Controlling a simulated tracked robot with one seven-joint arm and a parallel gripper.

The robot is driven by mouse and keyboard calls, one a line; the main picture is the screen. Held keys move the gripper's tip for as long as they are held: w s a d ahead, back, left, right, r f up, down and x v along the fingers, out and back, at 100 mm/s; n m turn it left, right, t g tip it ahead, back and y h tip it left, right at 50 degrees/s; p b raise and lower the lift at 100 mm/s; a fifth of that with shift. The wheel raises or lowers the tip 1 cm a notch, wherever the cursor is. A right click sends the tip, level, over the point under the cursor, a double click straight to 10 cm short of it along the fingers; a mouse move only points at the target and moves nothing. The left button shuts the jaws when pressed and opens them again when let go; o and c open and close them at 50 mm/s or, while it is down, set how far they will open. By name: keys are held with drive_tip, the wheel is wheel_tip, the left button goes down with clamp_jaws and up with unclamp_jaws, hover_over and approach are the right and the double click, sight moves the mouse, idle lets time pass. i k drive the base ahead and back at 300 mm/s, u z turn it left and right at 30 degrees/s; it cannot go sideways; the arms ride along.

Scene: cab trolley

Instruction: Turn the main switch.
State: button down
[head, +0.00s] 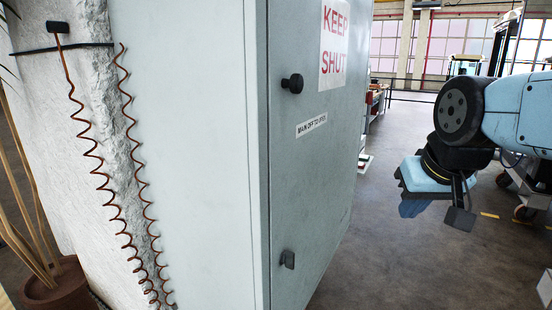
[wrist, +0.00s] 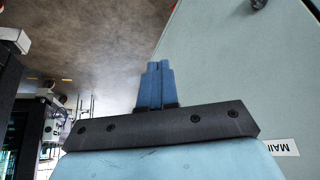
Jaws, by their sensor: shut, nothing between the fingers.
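The grey cabinet (head: 225,150) fills the middle of the head view. A round black knob (head: 292,83), which looks like the main switch, sticks out of its door. Below it is a label (head: 311,125) reading "MAIN OFF TO OPEN". Lower on the door is a small dark latch (head: 287,259). My gripper (head: 411,208) hangs to the right of the door, apart from it, fingers pointing down in the picture. In the wrist view my gripper (wrist: 156,70) has its blue fingers together and empty. A dark knob (wrist: 258,4) shows at that view's top edge, well beyond the fingers.
A "KEEP SHUT" sign (head: 334,42) is on the upper door. Coiled copper-coloured cords (head: 95,155) hang beside a rough pale pillar (head: 62,135) at left, above a potted plant (head: 60,285). Open floor (head: 385,265) lies right of the cabinet.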

sight(369, 95)
drive_tip(key=k, duration=0.5)
drive_tip(key=z, duration=0.95)
drive_tip(key=i, duration=2.4)
drive_tip(key=u, duration=0.6)
